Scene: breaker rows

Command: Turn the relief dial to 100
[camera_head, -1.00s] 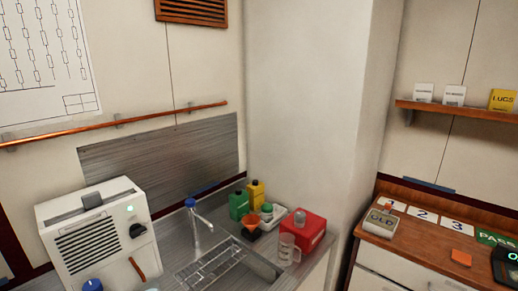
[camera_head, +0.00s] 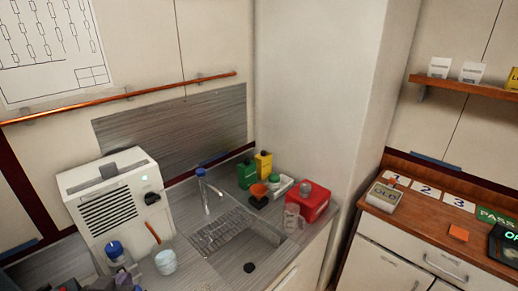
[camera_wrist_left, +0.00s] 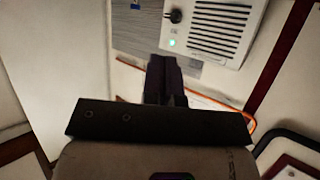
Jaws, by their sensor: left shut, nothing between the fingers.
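I cannot make out a dial marked relief or a 100 mark in either view. A white machine (camera_head: 115,208) with dark slots stands at the left in the head view. It has a black knob (camera_head: 152,198) and a small green light on its front. The machine also shows in the left wrist view (camera_wrist_left: 225,45), with the black knob (camera_wrist_left: 175,15) at the top. My left gripper (camera_wrist_left: 163,62) is shut and empty in the left wrist view, its dark fingers together. The knob appears beyond the fingertips; I see no contact. My right gripper is not in view.
A wooden-topped cabinet (camera_head: 410,225) stands at the right. A copper-coloured rail (camera_head: 130,95) crosses the left wall.

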